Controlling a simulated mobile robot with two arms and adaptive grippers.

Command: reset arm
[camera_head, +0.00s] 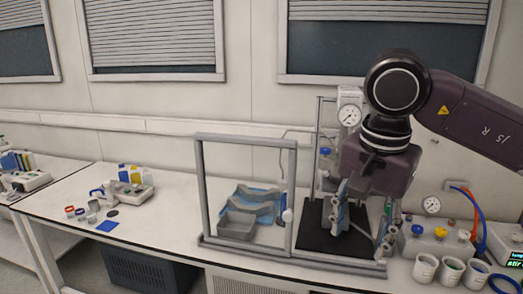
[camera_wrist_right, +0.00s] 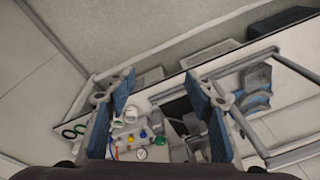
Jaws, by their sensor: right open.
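My right arm comes in from the right in the head view. My right gripper (camera_head: 362,218) points down over a black plate (camera_head: 318,240) on the bench. Its two fingers are apart with nothing between them, and they hide part of the equipment behind. In the wrist view the right gripper (camera_wrist_right: 160,98) also shows its blue-padded fingers wide apart, with the bench beyond. My left gripper is in neither view.
A grey metal frame (camera_head: 293,210) stands on the bench beside the gripper, with a grey tray (camera_head: 237,226) inside. A pressure gauge (camera_head: 348,116) is behind my arm. White cups (camera_head: 425,267) stand at the front right. The bench (camera_head: 165,225) left of the frame has free room.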

